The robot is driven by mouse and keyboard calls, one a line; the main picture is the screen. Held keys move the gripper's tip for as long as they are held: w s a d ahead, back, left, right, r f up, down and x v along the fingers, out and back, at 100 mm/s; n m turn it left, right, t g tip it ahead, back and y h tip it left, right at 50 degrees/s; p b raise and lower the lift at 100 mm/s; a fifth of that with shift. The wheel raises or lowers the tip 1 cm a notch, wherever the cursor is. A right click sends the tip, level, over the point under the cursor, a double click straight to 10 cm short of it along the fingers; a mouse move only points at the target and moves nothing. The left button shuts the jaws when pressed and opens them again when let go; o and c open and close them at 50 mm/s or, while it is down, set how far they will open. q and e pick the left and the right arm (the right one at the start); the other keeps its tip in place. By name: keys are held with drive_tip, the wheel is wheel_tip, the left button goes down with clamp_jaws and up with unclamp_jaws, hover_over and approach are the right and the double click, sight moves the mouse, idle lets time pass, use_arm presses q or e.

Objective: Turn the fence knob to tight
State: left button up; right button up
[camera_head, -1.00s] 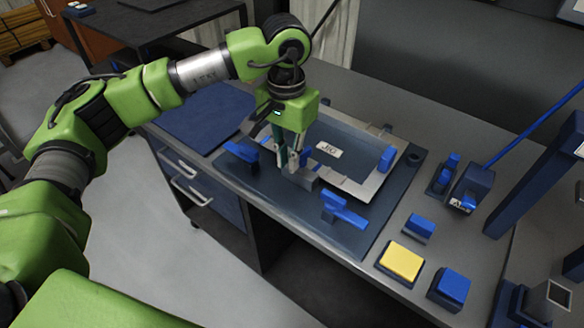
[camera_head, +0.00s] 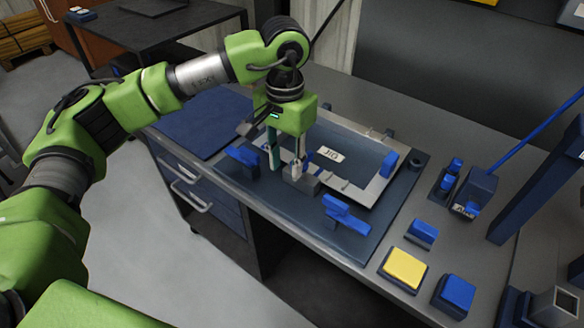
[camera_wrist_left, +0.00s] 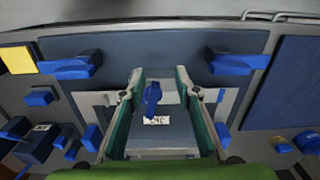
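A blue fence knob (camera_wrist_left: 152,95) shows in the left wrist view, its grip pointing lengthwise between my left fingers. It sits by a grey block, the fence (camera_head: 303,183), on the dark jig plate (camera_head: 245,178). My left gripper (camera_head: 286,165) points down over the front part of the jig. In the wrist view its two fingers (camera_wrist_left: 163,92) stand apart on either side of the knob, with visible gaps. In the head view the fingers mostly hide the knob. A white JIG label (camera_head: 329,154) lies behind. My right gripper is not in view.
Blue clamps flank the fence, one at left (camera_head: 243,157) and one at right (camera_head: 346,215). A yellow block (camera_head: 404,268) and a blue block (camera_head: 454,295) sit at the bench's front right. A blue mat (camera_head: 203,120) lies at left.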

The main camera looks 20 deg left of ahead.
use_arm(q)
drive_tip(key=shift+d, duration=0.15)
wheel_tip(320, 180, up, 8)
drive_tip(key=p, duration=0.4)
drive_tip(key=shift+d, duration=0.15)
idle(0.6)
drive_tip(key=shift+s, duration=0.1)
